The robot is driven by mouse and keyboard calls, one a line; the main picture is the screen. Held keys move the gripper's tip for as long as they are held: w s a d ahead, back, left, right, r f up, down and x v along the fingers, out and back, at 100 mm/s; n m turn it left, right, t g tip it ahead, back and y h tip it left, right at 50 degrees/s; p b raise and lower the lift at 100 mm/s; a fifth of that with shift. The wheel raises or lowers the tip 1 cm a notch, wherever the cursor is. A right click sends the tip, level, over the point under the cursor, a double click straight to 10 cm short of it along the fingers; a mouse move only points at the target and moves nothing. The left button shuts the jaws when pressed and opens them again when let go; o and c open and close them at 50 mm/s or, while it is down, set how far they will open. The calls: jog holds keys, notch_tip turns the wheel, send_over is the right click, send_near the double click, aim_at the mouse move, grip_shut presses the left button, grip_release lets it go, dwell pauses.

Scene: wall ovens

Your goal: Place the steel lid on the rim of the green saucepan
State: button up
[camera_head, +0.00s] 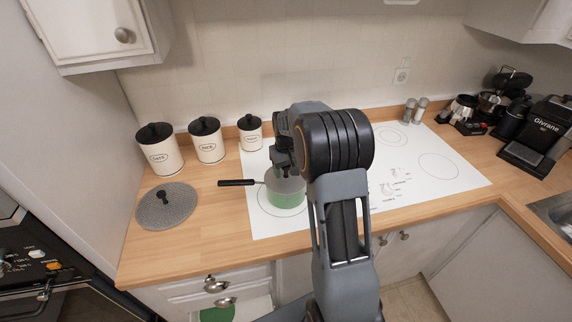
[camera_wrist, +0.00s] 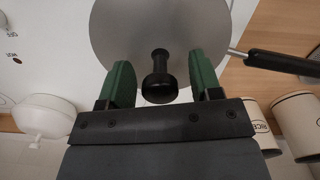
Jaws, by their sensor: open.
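The green saucepan (camera_head: 287,200) stands on the white cooktop at its left side, its black handle (camera_head: 236,183) pointing left. The grey steel lid (camera_head: 290,183) lies over the saucepan's top and looks about level; my gripper and arm hide part of it. In the wrist view the lid (camera_wrist: 113,35) fills the top middle, and its black knob (camera_wrist: 159,80) sits between my fingers. My gripper (camera_head: 284,168) is above the lid, and its green fingers (camera_wrist: 161,72) are open on either side of the knob, with gaps showing. The saucepan's handle (camera_wrist: 283,63) sticks out beside the lid.
A speckled grey disc (camera_head: 177,211) with a dark piece at its middle lies on the counter at left. Several white canisters (camera_head: 160,156) stand behind it. Shakers (camera_head: 415,108) and coffee machines (camera_head: 541,136) are at right. The cooktop (camera_head: 440,180) right of my arm is clear.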

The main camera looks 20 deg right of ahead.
notch_tip(320, 180, up, 11)
jog(key=shift+r+b, duration=0.2)
jog(key=shift+b, duration=0.55)
jog(key=s+a+r+t, duration=0.35)
jog(key=s+a, duration=0.45)
jog(key=s, duration=0.5)
jog(key=s+a+f+t, duration=0.1)
jog(key=s+a+f, duration=0.1)
jog(key=s, duration=0.7)
jog(key=shift+s+a+f, duration=0.15)
jog(key=shift+a+f, duration=0.2)
jog(key=shift+f, duration=0.5)
